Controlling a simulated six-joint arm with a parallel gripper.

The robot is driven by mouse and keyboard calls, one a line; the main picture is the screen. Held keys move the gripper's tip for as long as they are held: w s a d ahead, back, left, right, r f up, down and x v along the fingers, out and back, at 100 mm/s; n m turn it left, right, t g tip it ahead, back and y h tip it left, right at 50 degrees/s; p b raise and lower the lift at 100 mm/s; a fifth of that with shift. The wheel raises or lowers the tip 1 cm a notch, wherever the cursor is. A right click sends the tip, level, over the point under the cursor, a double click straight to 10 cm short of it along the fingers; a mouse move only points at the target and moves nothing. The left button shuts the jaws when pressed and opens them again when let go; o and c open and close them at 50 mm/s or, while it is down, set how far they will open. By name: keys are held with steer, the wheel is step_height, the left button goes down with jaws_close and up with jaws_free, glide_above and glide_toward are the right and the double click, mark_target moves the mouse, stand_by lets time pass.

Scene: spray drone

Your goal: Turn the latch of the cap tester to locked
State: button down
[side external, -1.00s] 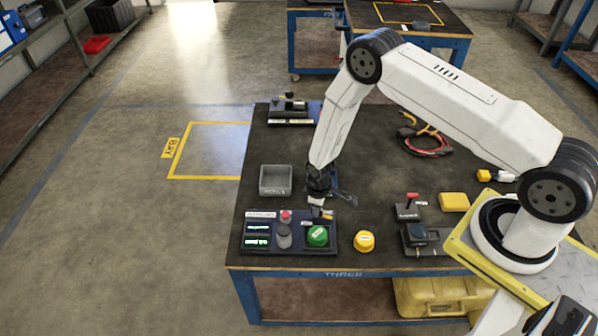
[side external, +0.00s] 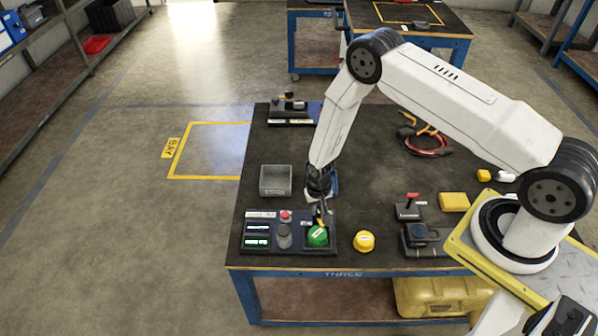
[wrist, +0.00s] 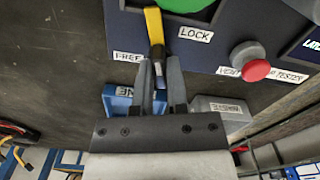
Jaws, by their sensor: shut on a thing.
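The cap tester (side external: 264,216) is a dark panel at the front left of the bench, with a green cap (side external: 317,236) on its right part. The yellow latch (wrist: 153,24) shows beside the green cap in the wrist view. My gripper (wrist: 159,68) is shut on the latch's dark outer end, between its two fingers. The latch lies between the FREE label (wrist: 129,57) and the LOCK label (wrist: 195,34), closer to FREE. In the side view my gripper (side external: 321,214) is just behind the green cap and hides most of the latch.
A red button (side external: 286,215) sits left of the green cap on the tester. A grey bin (side external: 276,181) stands behind it. A yellow cap (side external: 364,241) and a red-handled lever device (side external: 410,208) are to the right. The bench front edge is close.

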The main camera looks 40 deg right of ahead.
steer(key=m, duration=0.3)
steer(key=shift+m, duration=0.3)
stand_by(0.4)
steer(key=c, duration=0.6)
jaws_free()
steer(key=shift+c, duration=0.2)
steer(key=shift+r, duration=0.15)
steer(key=shift+r, duration=3.8)
